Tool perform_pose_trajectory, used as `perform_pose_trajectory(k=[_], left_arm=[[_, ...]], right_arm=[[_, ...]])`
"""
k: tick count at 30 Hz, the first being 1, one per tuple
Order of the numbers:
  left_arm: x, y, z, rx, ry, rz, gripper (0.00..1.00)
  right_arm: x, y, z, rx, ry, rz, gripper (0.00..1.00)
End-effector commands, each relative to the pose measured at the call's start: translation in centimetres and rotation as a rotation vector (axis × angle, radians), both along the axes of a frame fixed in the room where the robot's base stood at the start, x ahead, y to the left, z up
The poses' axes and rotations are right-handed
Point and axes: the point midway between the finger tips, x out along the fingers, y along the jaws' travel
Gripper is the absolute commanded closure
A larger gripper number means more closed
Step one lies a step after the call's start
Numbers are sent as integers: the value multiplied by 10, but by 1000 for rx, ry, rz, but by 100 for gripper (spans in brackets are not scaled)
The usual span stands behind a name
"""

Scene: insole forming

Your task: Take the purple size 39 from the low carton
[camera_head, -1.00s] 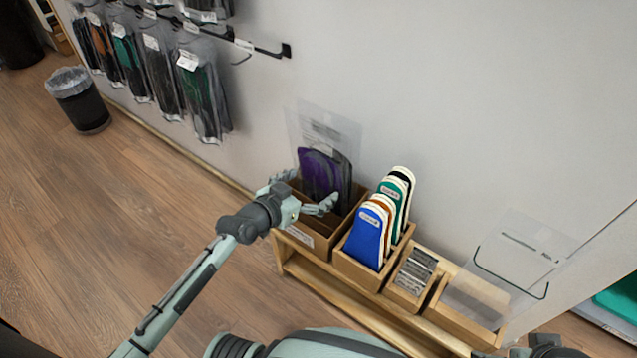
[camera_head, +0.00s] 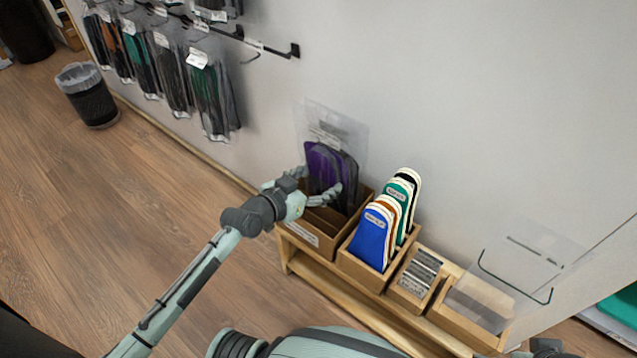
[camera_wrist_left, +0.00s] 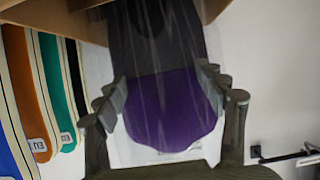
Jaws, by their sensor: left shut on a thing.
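The purple insole pack (camera_head: 324,165) is a clear bag with a dark and purple insole, standing up out of the low carton (camera_head: 301,235). In the left wrist view the purple end of the pack (camera_wrist_left: 170,110) lies between the two finger pads. My left gripper (camera_head: 318,190) is shut on the pack, with one finger on either side of it. The pack's lower part is hidden by the carton and the gripper. The size print on the pack cannot be read. My right gripper does not show clearly.
A wooden box of upright coloured insoles (camera_head: 374,232) stands right of the carton on a low wooden bench (camera_head: 345,300). A box of grey cards (camera_head: 419,270) follows. Insole packs hang on wall hooks (camera_head: 213,90). A bin (camera_head: 90,98) stands on the floor.

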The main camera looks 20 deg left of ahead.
Motion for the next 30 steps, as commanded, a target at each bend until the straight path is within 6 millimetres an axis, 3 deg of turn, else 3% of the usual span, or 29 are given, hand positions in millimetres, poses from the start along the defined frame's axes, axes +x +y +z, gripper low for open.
perform_pose_trajectory(k=[17,30], left_arm=[[0,0,108,0,-4,-1,61],[-103,37,101,4,6,-1,61]], right_arm=[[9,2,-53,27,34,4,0],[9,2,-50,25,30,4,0]])
